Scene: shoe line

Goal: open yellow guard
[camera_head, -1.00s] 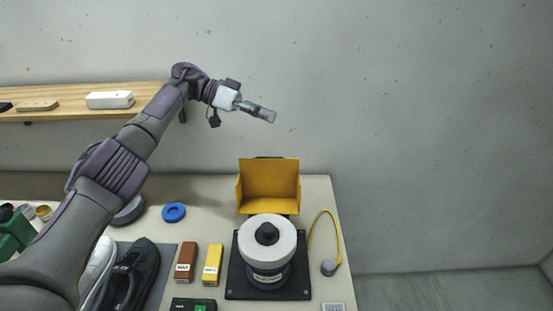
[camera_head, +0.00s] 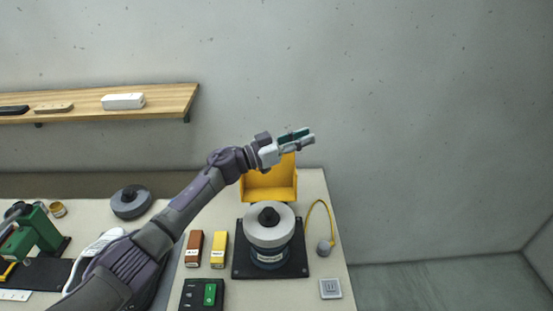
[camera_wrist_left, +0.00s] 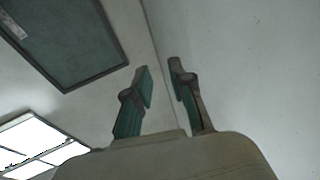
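The yellow guard (camera_head: 268,188) stands upright behind the grey-white wheel (camera_head: 269,220) of the machine on the black base plate (camera_head: 298,262). Its hollow side faces me, clear of the wheel top. My left gripper (camera_head: 311,138) is in front of the guard's upper edge in the head view and hides part of it. I cannot tell whether they touch. In the left wrist view my gripper's fingers (camera_wrist_left: 161,78) are apart with nothing between them; the guard does not show there. My right gripper is in neither view.
A brown block (camera_head: 193,246) and a yellow block (camera_head: 219,248) stand left of the machine. A black box with a green switch (camera_head: 210,293) is at the front. A yellow cable (camera_head: 329,220) lies on the right. A shelf (camera_head: 160,103) is on the wall.

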